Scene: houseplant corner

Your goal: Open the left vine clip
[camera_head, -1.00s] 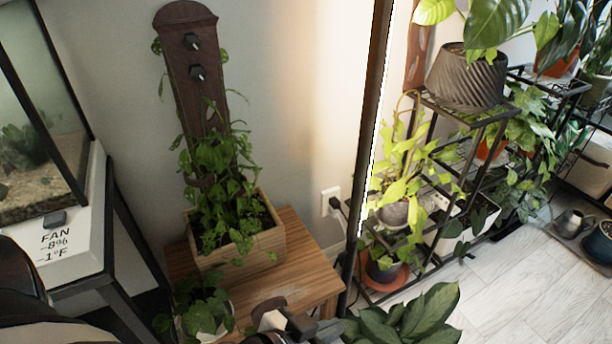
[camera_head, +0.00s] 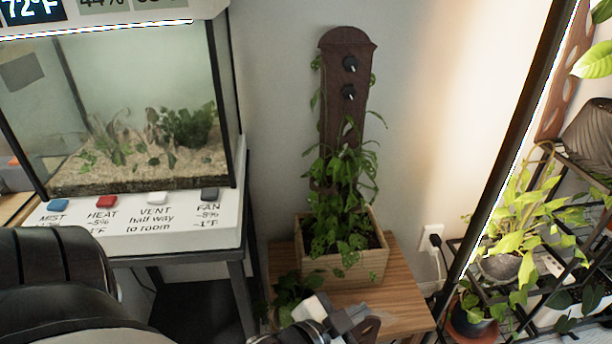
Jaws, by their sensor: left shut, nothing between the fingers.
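Two dark clips, an upper one (camera_head: 350,63) and a lower one (camera_head: 348,92), sit one above the other on a brown wooden board (camera_head: 333,125). I cannot tell which is the left vine clip, or whether either is open. A leafy vine (camera_head: 340,205) climbs the board from a wooden planter box (camera_head: 345,268). My left gripper (camera_head: 352,318) is at the bottom edge, partly cut off, below and in front of the planter. It is shut and empty, well away from the clips. My right gripper is not in view.
The planter stands on a wooden stool (camera_head: 405,295), with a small potted plant (camera_head: 292,290) in front of it. A terrarium (camera_head: 150,110) on a white stand with coloured buttons is at left. A dark pole (camera_head: 505,145) and a plant rack are at right.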

